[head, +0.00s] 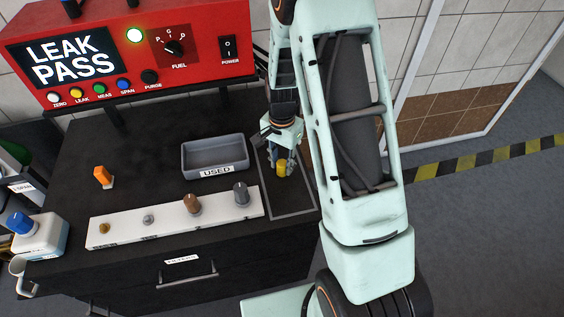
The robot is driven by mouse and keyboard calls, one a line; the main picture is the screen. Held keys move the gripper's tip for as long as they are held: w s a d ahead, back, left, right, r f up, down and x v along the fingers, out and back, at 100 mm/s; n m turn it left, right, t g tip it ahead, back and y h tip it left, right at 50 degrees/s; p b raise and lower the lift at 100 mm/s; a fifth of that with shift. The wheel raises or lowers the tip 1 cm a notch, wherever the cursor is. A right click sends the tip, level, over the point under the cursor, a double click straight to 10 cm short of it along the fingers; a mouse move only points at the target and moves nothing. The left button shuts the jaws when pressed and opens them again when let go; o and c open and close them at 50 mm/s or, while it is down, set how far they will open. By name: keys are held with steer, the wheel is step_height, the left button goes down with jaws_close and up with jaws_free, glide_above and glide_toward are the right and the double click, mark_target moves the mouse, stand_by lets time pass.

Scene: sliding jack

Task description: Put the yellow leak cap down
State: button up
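The yellow leak cap (281,169) shows at the right end of the black bench, over a rectangle outlined in light grey (291,215). My gripper (283,164) points down at the cap, with a grey finger close against its right side. The cap is small and partly covered by the gripper. I cannot tell whether the fingers grip it, or whether it touches the bench.
A grey tray marked USED (214,157) stands left of my gripper. A white rack (170,219) with several fittings lies in front. An orange piece (102,176) stands further left. The red analyser (130,50) reads LEAK PASS. The outlined area's front part is clear.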

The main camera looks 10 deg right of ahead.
mark_target(282, 162)
steer(key=shift+o, duration=0.9)
steer(key=shift+r, duration=0.55)
step_height(282, 162, up, 11)
steer(key=shift+r, duration=0.15)
steer(key=shift+w, duration=0.1)
